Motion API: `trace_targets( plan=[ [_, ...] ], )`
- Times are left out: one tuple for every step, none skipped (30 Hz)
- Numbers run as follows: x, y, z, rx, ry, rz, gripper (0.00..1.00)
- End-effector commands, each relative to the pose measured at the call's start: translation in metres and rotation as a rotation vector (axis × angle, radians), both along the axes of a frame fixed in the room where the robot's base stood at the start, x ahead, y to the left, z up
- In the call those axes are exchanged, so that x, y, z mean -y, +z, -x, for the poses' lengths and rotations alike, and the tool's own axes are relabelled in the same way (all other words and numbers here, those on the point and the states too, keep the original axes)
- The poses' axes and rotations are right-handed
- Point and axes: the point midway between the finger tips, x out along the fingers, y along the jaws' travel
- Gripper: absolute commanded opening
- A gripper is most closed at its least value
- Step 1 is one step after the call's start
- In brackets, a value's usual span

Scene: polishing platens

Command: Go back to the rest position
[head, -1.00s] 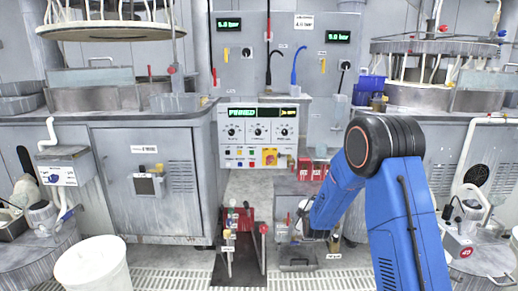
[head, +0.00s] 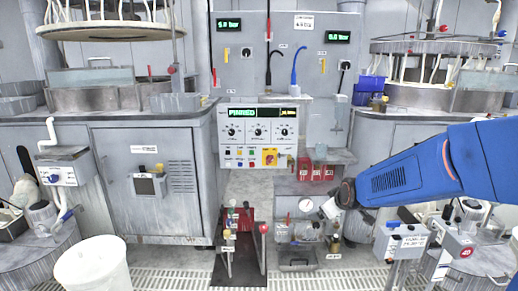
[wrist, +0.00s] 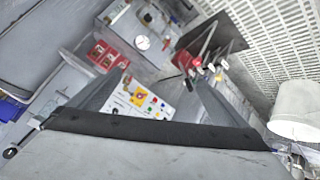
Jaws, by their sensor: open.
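My blue arm reaches in from the right edge of the head view. It ends in a dark wrist, with my gripper (head: 332,206) at its left end, small and hard to make out in front of the low grey stand (head: 308,187). In the wrist view my gripper (wrist: 154,76) shows two grey fingers spread well apart, with nothing between them. Beyond the fingers, the control panel (wrist: 150,101) with coloured buttons is in sight. My gripper appears to touch nothing.
Red boxes (head: 316,172) sit on the stand. A lever rack (head: 240,245) stands on a dark mat left of it. A white bucket (head: 93,266) is at the front left. Grey floor lies clear left of the mat.

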Motion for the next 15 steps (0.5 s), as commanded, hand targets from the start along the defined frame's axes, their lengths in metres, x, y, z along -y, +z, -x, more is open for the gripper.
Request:
trace_targets(
  plan=[
    [0.003, 0.008, 0.016, -0.015, -0.016, -0.016, 0.97],
    [0.004, 0.011, 0.025, -0.026, -0.025, -0.027, 0.97],
    [0.006, 0.014, 0.038, -0.043, -0.04, -0.04, 0.97],
    [0.008, 0.016, 0.047, -0.056, -0.049, -0.05, 0.97],
    [0.009, 0.018, 0.057, -0.069, -0.061, -0.06, 0.97],
    [0.011, 0.021, 0.07, -0.086, -0.074, -0.073, 0.97],
    [0.012, 0.024, 0.079, -0.097, -0.086, -0.083, 0.97],
    [0.014, 0.025, 0.089, -0.109, -0.097, -0.093, 0.97],
    [0.015, 0.027, 0.102, -0.126, -0.112, -0.105, 0.97],
    [0.016, 0.029, 0.112, -0.138, -0.124, -0.115, 0.97],
    [0.018, 0.03, 0.122, -0.151, -0.136, -0.123, 0.97],
    [0.019, 0.032, 0.135, -0.167, -0.153, -0.135, 0.97],
    [0.021, 0.033, 0.145, -0.179, -0.164, -0.143, 0.97],
    [0.022, 0.034, 0.155, -0.191, -0.177, -0.152, 0.97],
    [0.023, 0.035, 0.169, -0.207, -0.194, -0.163, 0.97]
  ],
)
